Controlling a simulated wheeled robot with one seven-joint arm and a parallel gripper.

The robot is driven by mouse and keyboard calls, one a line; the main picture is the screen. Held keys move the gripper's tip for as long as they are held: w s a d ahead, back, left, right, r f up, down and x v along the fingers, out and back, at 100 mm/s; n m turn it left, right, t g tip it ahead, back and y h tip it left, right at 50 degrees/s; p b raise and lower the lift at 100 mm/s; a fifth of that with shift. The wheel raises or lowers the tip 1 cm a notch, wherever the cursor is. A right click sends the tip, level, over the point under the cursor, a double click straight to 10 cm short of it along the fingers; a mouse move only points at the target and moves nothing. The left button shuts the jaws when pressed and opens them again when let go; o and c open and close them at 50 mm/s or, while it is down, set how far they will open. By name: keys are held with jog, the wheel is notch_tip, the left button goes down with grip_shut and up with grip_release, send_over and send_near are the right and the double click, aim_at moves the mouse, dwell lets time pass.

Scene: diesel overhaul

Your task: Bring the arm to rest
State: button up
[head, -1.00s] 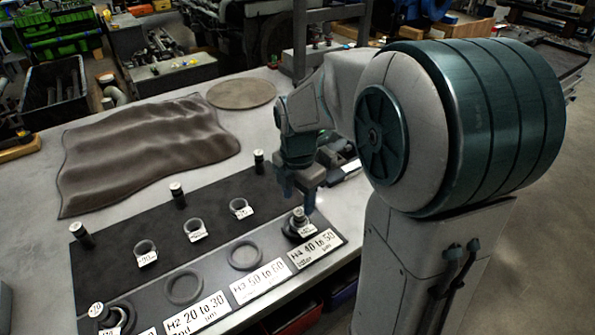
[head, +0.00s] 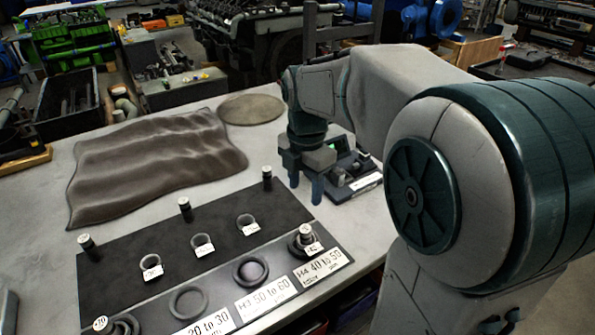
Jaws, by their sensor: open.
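My gripper (head: 305,190) shows in the head view with its two fingers apart and pointing down. It is empty and stands over the bench, just past the far right corner of the black board (head: 140,269). My arm reaches in from the right and hides part of the bench behind it. On the board, a part with a white tag (head: 304,238) sits in the ring by the label "H4 40 to 50" (head: 323,266). How high my gripper is above the bench is hard to tell.
A dark device with a small stand (head: 352,172) is close to the right of my gripper. A crumpled brown cloth (head: 155,165) and a round mat (head: 251,109) lie behind the board. Several tagged rings and posts stand on the board. Bare bench shows left of my gripper.

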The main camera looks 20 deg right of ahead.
jog(key=s+f+m+t, duration=0.1)
jog(key=s+f+m, duration=0.1)
jog(key=s+m, duration=0.5)
jog(key=s+f+m+t, duration=0.1)
jog(key=s+m, duration=0.5)
jog(key=m, duration=1)
jog(key=shift+s+f+t, duration=0.4)
jog(key=shift+f, duration=0.35)
